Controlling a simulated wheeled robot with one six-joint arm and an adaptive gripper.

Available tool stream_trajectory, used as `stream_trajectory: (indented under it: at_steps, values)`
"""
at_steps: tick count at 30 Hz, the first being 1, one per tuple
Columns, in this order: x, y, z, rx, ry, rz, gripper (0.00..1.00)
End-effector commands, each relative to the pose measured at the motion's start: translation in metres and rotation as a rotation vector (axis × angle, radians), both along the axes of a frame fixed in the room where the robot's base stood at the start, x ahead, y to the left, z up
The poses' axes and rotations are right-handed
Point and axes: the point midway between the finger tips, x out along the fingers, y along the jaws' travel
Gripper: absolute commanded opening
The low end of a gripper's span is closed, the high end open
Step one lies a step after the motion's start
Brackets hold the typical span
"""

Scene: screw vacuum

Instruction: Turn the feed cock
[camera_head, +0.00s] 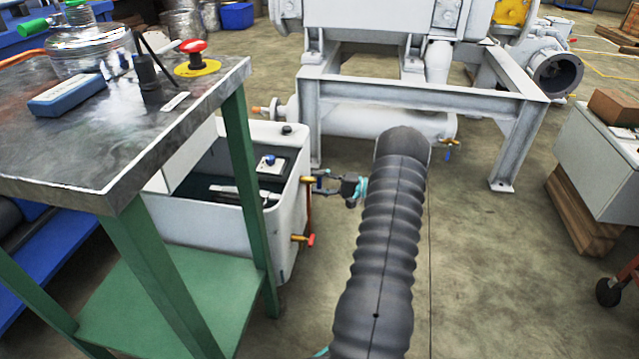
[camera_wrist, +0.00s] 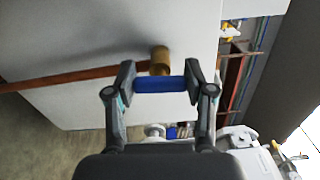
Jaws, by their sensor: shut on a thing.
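The feed cock has a brass body (camera_wrist: 160,58) on the side of a white tank (camera_wrist: 95,45), with a blue handle (camera_wrist: 160,84) in front of it. My gripper (camera_wrist: 160,85) is shut on the blue handle, one fingertip at each end. The handle lies straight across the wrist picture. In the head view my gripper (camera_head: 322,183) reaches the brass cock (camera_head: 306,180) at the upper right of the tank (camera_head: 262,228). The handle is mostly hidden there by the fingers. My dark ribbed arm fills the lower middle.
A green-legged bench (camera_head: 150,150) stands close at left. A grey machine frame (camera_head: 420,88) stands behind, with another cock (camera_head: 449,145) on its cylinder.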

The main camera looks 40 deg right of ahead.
Motion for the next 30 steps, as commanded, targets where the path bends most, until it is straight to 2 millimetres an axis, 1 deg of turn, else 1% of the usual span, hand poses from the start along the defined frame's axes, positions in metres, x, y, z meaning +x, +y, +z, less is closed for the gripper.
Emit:
stream_trajectory:
  at_steps: [17, 18, 20, 21, 30]
  values:
    - [-0.0001, 0.0017, -0.0011, -0.022, -0.018, 0.004, 0.18]
    - [-0.0001, 0.0017, -0.0011, -0.022, -0.018, 0.004, 0.61]
    - [-0.0001, 0.0015, -0.0011, -0.022, -0.018, 0.004, 0.76]
    - [-0.0001, 0.0013, -0.0010, -0.022, -0.018, 0.003, 0.79]
    - [-0.0011, -0.0010, -0.0005, -0.023, -0.019, 0.000, 0.79]
